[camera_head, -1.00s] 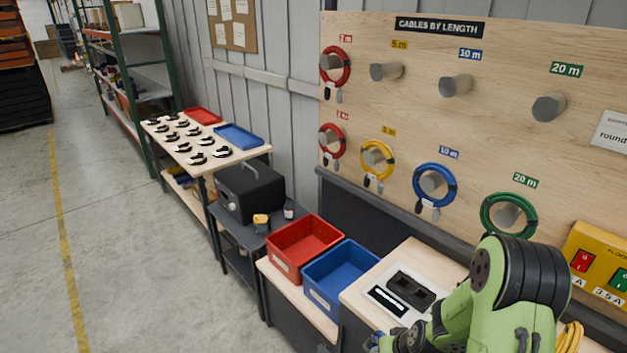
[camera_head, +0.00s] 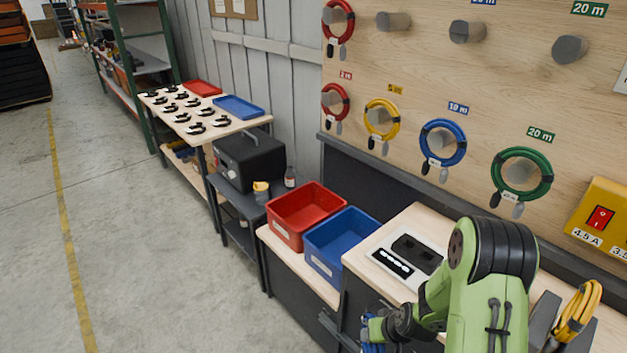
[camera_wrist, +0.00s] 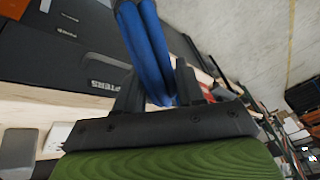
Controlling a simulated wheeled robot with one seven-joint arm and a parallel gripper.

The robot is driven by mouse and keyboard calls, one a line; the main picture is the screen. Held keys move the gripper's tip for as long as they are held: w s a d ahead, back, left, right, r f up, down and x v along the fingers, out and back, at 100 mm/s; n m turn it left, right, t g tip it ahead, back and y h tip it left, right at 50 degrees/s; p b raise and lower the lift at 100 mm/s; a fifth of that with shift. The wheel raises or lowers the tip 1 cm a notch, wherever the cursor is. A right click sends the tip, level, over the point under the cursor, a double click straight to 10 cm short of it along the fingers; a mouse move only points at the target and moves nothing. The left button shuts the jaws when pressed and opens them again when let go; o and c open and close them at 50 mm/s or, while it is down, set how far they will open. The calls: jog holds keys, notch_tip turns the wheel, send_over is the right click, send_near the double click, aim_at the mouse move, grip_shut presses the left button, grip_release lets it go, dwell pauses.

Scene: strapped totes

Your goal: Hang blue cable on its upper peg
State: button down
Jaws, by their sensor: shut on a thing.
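My gripper (camera_wrist: 158,82) is shut on a blue cable (camera_wrist: 148,40), whose strands run up between the two dark fingers in the wrist view. In the head view the held cable (camera_head: 372,347) shows only as a small blue piece at the bottom edge, low in front of the bench; the rest is cut off. The upper 10 m peg (camera_head: 467,32) is a bare grey cylinder on the wooden board, far above my gripper. Another blue cable ring (camera_head: 443,143) hangs on the lower 10 m peg.
A red ring (camera_head: 338,20) hangs on the first upper peg; other upper pegs are bare. Red, yellow and green rings hang below. Red (camera_head: 290,240) and blue bins (camera_head: 318,262) and a yellow cable bundle (camera_head: 580,310) are on the bench. Open floor lies left.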

jog(key=shift+w+f+b, duration=0.1)
jog(key=shift+f+b, duration=0.3)
jog(key=shift+f, duration=0.45)
jog(key=shift+r, duration=0.15)
